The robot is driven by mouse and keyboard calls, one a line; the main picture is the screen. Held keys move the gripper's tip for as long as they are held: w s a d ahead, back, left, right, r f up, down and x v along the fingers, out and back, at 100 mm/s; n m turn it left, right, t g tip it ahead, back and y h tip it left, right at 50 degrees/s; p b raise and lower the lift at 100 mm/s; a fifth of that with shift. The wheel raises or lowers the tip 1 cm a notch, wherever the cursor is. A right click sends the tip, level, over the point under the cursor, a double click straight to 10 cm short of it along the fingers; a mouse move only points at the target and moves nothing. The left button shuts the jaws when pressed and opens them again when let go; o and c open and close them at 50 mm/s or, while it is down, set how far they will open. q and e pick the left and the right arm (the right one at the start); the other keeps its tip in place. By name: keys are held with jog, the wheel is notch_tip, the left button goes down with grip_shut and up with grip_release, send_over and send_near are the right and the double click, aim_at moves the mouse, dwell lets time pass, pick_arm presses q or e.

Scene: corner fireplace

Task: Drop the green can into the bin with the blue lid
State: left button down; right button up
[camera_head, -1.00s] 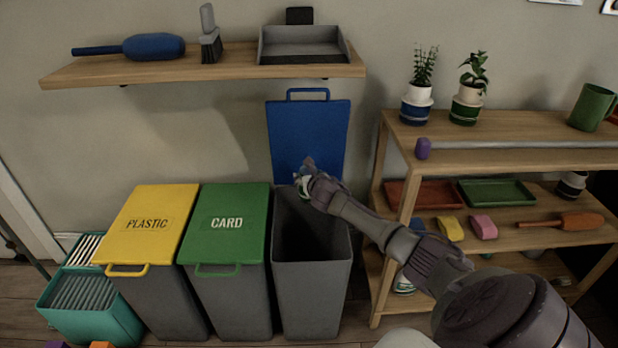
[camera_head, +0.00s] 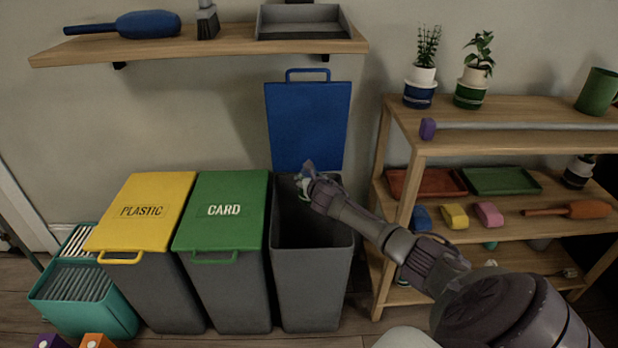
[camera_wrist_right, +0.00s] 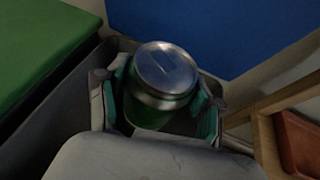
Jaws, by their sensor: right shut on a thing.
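The green can (camera_wrist_right: 160,85), with a silver top, is held between the fingers of my right gripper (camera_wrist_right: 158,100) in the right wrist view. In the head view my right gripper (camera_head: 306,182) is over the open mouth of the bin with the blue lid (camera_head: 312,265), near its back left. The gripper is shut on the can, and only a small part of the can shows there. The blue lid (camera_head: 307,125) stands raised against the wall. The grey bin is open and dark inside. My left gripper is not in view.
A bin with a green CARD lid (camera_head: 222,232) and one with a yellow PLASTIC lid (camera_head: 142,228) stand shut to the left. A teal crate (camera_head: 85,300) is farther left. A wooden shelf unit (camera_head: 400,150) with several items stands close on the right. A wall shelf (camera_head: 190,50) is above.

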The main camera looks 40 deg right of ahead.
jog(key=shift+f, duration=0.15)
jog(key=o, duration=0.9)
jog(key=shift+c, duration=0.2)
jog(key=v, duration=1.2)
jog(key=shift+s+a+f, duration=0.1)
jog(key=shift+a+f, duration=0.05)
